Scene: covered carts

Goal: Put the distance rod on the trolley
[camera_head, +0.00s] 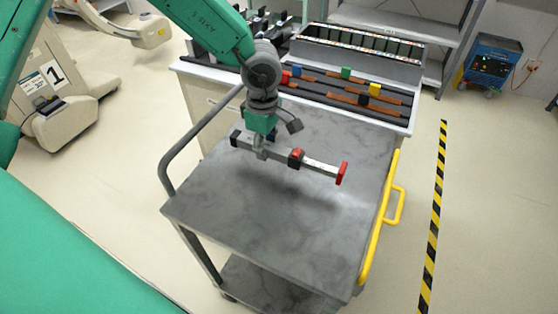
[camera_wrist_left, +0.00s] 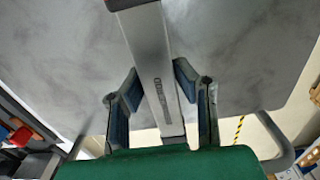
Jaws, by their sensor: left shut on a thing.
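The distance rod (camera_head: 322,167) is a grey bar with dark blocks and a red end. My left gripper (camera_head: 262,148) is shut on it near its left end. The rod lies roughly level over the grey trolley top (camera_head: 235,205), with a soft shadow below it, so it looks held above the surface. In the left wrist view the rod (camera_wrist_left: 152,55) runs between the two fingers of the gripper (camera_wrist_left: 160,88), over the trolley top (camera_wrist_left: 240,50). My right gripper is not in view.
A cart (camera_head: 205,82) with dark rails, coloured blocks and a grey box (camera_head: 355,62) stands behind the trolley. The trolley has a yellow handle (camera_head: 398,205) on the right and a grey rail (camera_head: 190,140) on the left. The trolley top looks bare.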

